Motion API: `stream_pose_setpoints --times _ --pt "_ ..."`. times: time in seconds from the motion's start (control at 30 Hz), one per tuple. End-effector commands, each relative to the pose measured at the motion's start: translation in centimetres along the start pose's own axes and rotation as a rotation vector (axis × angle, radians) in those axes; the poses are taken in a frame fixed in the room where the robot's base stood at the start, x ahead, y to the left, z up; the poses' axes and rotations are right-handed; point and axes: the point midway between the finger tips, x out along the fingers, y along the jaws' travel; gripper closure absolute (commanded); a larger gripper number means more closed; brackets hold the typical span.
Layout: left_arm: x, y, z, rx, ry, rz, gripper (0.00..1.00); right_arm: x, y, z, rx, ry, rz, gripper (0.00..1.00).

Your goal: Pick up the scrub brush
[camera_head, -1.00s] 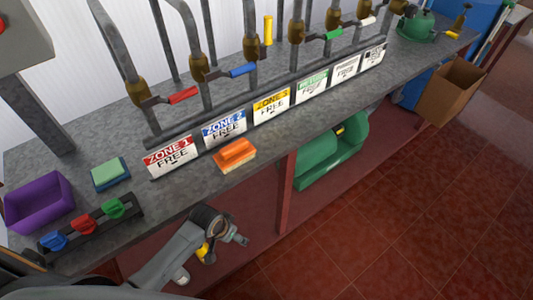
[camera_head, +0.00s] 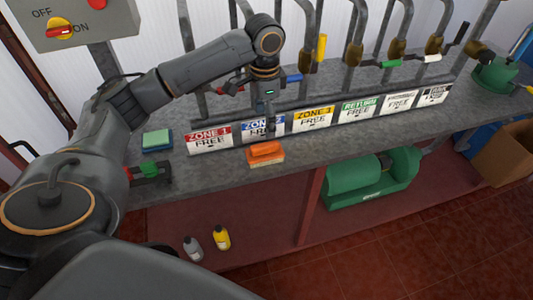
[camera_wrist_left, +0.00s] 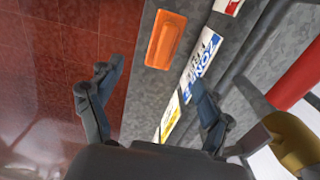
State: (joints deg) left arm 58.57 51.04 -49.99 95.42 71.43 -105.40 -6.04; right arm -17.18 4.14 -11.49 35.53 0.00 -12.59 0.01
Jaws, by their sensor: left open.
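The scrub brush (camera_head: 266,152), with an orange top and pale bristles below, rests on the grey bench near its front edge, in front of the ZONE 2 sign. It also shows in the left wrist view (camera_wrist_left: 165,40) as an orange block beyond the fingers. My left gripper (camera_head: 268,112) hangs over the bench, above and behind the brush and in front of the ZONE 2 sign. In the left wrist view its fingers (camera_wrist_left: 158,88) are spread with nothing between them. It does not touch the brush. My right gripper is not in view.
A row of zone signs (camera_head: 313,119) stands behind the brush, with pipes and coloured valve handles (camera_head: 391,64) further back. A green sponge (camera_head: 157,139) lies to the left. A green machine (camera_head: 372,178) and two bottles (camera_head: 221,237) are below the bench top.

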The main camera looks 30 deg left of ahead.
Motion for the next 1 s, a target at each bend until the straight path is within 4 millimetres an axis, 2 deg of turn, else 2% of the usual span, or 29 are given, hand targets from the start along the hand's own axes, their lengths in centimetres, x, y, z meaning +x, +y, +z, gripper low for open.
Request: stream_pose_setpoints --times 0.07,0.13,0.5,0.77,1.0 --pt "-0.5 -0.4 0.3 -0.008 -0.003 0.002 0.21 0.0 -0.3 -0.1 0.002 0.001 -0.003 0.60" --pt "-0.1 -0.5 0.4 -0.010 -0.006 0.005 0.21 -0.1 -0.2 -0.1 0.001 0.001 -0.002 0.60" --pt "6.5 -0.5 0.3 -0.010 -0.005 0.005 0.21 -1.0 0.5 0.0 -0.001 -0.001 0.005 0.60" --pt "8.5 -0.6 0.3 -0.011 -0.005 0.005 0.21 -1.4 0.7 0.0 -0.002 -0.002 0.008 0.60" --pt "12.0 -1.1 0.1 -0.010 -0.004 0.005 0.21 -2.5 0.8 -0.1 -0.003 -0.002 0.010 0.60"
